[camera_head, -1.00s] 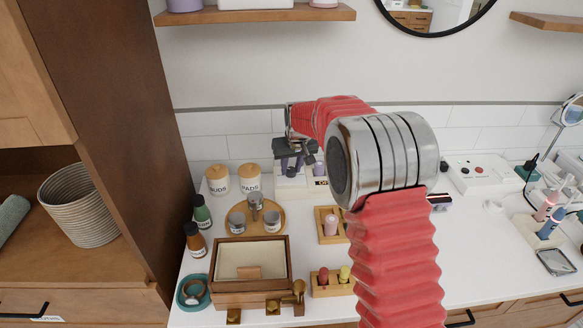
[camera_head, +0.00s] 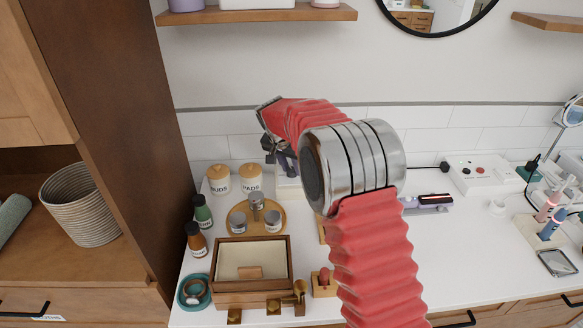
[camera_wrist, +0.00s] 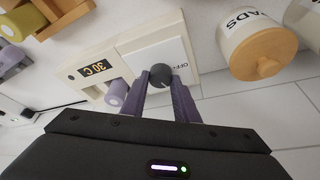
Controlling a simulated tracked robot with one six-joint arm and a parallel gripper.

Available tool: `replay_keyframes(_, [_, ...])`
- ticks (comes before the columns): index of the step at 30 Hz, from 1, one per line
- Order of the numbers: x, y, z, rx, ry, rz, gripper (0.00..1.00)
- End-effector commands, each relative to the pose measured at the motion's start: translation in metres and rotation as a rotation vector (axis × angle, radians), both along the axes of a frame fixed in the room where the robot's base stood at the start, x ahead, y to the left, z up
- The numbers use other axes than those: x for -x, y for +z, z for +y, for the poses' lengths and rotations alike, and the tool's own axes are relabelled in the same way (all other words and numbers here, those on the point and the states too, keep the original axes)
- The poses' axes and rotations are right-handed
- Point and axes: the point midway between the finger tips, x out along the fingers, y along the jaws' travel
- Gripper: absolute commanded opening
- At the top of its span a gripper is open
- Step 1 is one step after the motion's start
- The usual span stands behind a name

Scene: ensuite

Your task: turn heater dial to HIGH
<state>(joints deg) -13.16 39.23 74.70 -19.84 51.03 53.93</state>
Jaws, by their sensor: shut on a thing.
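The heater dial (camera_wrist: 160,74) is a dark round knob on a white plate (camera_wrist: 148,56) in the wrist view. The word OFF is printed on the plate beside it. My gripper (camera_wrist: 160,84) has its two purple-grey fingers on either side of the dial and is shut on it. Any HIGH mark is hidden or out of view. In the head view my gripper (camera_head: 286,160) is by the back wall, and my arm hides the dial and most of the heater's cream base (camera_head: 288,188).
In the wrist view, a display (camera_wrist: 95,69) reading 30 C and a lilac cylinder (camera_wrist: 117,92) sit beside the dial. In the head view, PADS (camera_head: 250,179) and BUDS (camera_head: 219,180) jars and a wooden tray of small jars (camera_head: 241,230) stand left of my gripper.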

Motion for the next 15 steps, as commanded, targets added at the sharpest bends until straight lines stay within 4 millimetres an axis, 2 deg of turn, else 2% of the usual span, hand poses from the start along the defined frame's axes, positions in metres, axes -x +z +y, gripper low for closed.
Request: replay_keyframes(15, [-0.003,-0.0001,0.0035,-0.001,-0.468,-0.002,0.05])
